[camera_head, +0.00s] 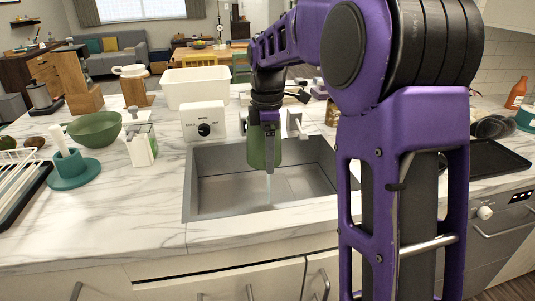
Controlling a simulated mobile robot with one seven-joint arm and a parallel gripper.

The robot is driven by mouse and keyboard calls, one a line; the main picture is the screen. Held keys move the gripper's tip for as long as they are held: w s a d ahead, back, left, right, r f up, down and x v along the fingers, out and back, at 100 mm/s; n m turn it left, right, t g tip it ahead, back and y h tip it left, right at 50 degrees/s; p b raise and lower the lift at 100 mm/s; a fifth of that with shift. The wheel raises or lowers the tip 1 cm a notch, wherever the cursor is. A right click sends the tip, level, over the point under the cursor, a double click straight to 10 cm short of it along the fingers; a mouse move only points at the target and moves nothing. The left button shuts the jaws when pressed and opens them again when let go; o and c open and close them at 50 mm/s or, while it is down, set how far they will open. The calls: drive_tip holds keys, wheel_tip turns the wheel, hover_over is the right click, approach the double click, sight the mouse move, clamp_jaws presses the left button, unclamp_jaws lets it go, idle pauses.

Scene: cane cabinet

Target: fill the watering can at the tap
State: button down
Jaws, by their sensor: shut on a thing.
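My gripper (268,130) is pointed down over the sink (215,203), shut on a green vessel, the watering can (262,153). The can hangs at the sink's back, and my gripper covers its upper part. Its spout and opening cannot be made out. A thin pale vertical streak shows below the can; I cannot tell whether it is water. A white fitting (294,121), which looks like part of the tap, stands just right of my gripper, and my arm hides the rest. A white control box with a black knob (204,129) stands behind the sink's left side.
A white tub (196,88) stands behind the control box. Left of the sink are a white and green bottle (141,143), a green bowl (96,129) and a teal holder (74,169). The counter front-left is clear.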

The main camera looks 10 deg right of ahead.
drive_tip(key=w+p, duration=0.1)
drive_tip(key=w+d+p, duration=0.1)
drive_tip(key=w+p, duration=0.2)
drive_tip(key=shift+d+r, duration=0.25)
drive_tip(key=shift+d, duration=0.1)
drive_tip(key=shift+w+d+f+p, duration=0.1)
drive_tip(key=shift+w+d+p, duration=0.1)
drive_tip(key=shift+w, duration=0.15)
drive_tip(key=shift+w+d+f+p, duration=0.1)
drive_tip(key=shift+w+p, duration=0.05)
drive_tip(key=shift+w, duration=0.15)
idle(1.1)
drive_tip(key=s, duration=0.2)
drive_tip(key=s+a+b, duration=0.2)
drive_tip(key=s, duration=0.1)
drive_tip(key=shift+s+a, duration=0.2)
drive_tip(key=shift+s, duration=0.1)
idle(0.4)
drive_tip(key=s+a+r+p, duration=0.1)
drive_tip(key=s+a+r, duration=0.1)
drive_tip(key=s, duration=0.3)
drive_tip(key=shift+s+a+r, duration=0.15)
drive_tip(key=shift+s+r, duration=0.1)
drive_tip(key=shift+r, duration=0.25)
